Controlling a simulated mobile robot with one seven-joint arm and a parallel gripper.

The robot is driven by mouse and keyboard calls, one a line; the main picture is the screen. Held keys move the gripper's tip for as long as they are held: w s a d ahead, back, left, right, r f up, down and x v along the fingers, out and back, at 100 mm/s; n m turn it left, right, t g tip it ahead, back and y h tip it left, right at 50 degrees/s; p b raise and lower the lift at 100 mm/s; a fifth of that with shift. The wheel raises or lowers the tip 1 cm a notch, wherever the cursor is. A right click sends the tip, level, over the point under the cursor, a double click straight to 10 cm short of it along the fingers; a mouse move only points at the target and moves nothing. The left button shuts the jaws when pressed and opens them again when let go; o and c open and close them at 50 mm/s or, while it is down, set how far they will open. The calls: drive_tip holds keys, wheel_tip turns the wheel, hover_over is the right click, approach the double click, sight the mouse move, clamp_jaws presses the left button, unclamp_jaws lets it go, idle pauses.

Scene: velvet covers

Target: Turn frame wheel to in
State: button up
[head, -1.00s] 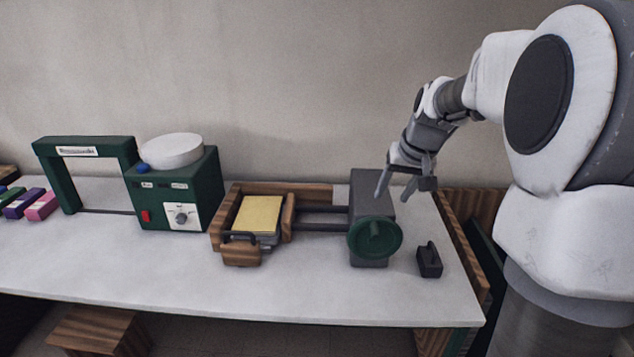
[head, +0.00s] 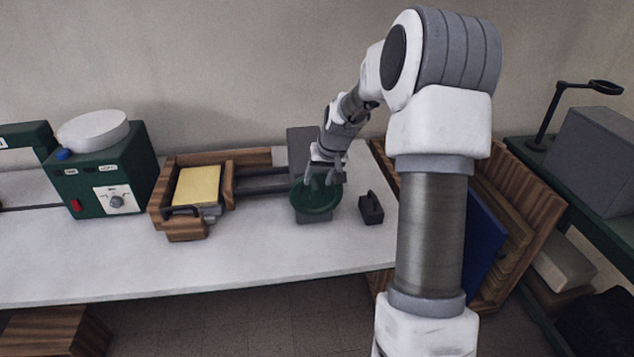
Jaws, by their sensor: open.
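The frame wheel is a green round wheel (head: 314,201) on the front of a grey block (head: 303,148) at the right part of the white table. Two dark rails join that block to a wooden frame (head: 165,198) holding a yellow pad (head: 198,186). My gripper (head: 323,181) is open, its fingers pointing down at the wheel's upper part. I cannot tell whether the fingers touch the rim. The gripper and wrist hide part of the block behind it. Any marking for "in" on the wheel is too small to see.
A small black handled block (head: 371,208) stands just right of the wheel. A green box with a dial (head: 104,180) and white round top stands left. The table front (head: 240,265) is clear. Wooden panels lean at the right, before a green bench (head: 600,220).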

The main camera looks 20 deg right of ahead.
drive_tip(key=shift+x, duration=1.25)
drive_tip(key=shift+c, duration=0.3)
clamp_jaws()
